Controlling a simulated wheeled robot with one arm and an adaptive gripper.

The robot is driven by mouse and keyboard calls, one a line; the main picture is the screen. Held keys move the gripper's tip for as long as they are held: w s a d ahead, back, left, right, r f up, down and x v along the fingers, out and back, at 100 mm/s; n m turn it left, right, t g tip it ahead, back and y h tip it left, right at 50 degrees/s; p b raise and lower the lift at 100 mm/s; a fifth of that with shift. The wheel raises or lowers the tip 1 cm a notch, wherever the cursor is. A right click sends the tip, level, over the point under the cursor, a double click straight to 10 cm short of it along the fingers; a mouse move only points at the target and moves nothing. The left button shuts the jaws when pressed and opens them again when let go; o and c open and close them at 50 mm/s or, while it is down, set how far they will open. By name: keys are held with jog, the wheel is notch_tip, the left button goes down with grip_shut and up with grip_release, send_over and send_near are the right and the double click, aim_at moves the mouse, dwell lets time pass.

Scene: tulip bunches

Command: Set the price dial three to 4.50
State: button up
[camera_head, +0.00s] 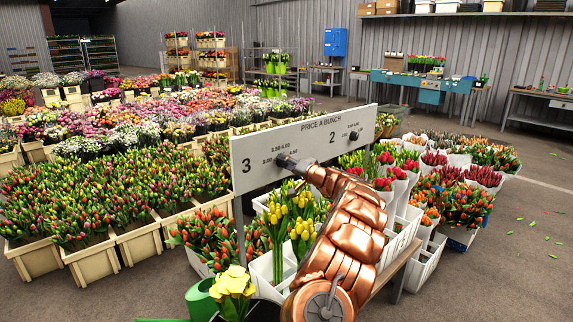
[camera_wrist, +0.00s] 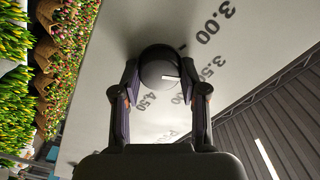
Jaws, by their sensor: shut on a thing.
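A white price board (camera_head: 255,178) reads "PRICE A BUNCH", with a 3 at its left and a 2 further right. My gripper (camera_head: 290,163) reaches dial three on the board's left part and largely hides it there. In the wrist view, my gripper (camera_wrist: 160,76) has one finger on each side of the round dark knob of dial three (camera_wrist: 158,62), shut on it. A short white mark on the knob points right, roughly toward the 3.50 and 4.00 labels. The 4.50 label (camera_wrist: 157,98) shows below the knob, between the fingers. A second dial (camera_head: 354,135) sits by the 2.
Yellow tulips (camera_head: 292,222) and white bins stand below the board, close under my arm. Crates of tulips (camera_head: 90,205) fill the left. Open floor (camera_head: 500,275) lies at the right. Work tables (camera_head: 420,82) stand at the back.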

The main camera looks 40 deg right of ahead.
jog(key=shift+m, duration=0.3)
jog(key=m+p, duration=0.4)
jog(key=m, duration=1.5)
jog(key=shift+f, duration=0.1)
jog(key=shift+m, duration=0.3)
jog(key=o, duration=1.1)
jog(key=shift+o, duration=0.2)
jog(key=shift+s+a, duration=0.15)
jog(key=shift+s, duration=5.85)
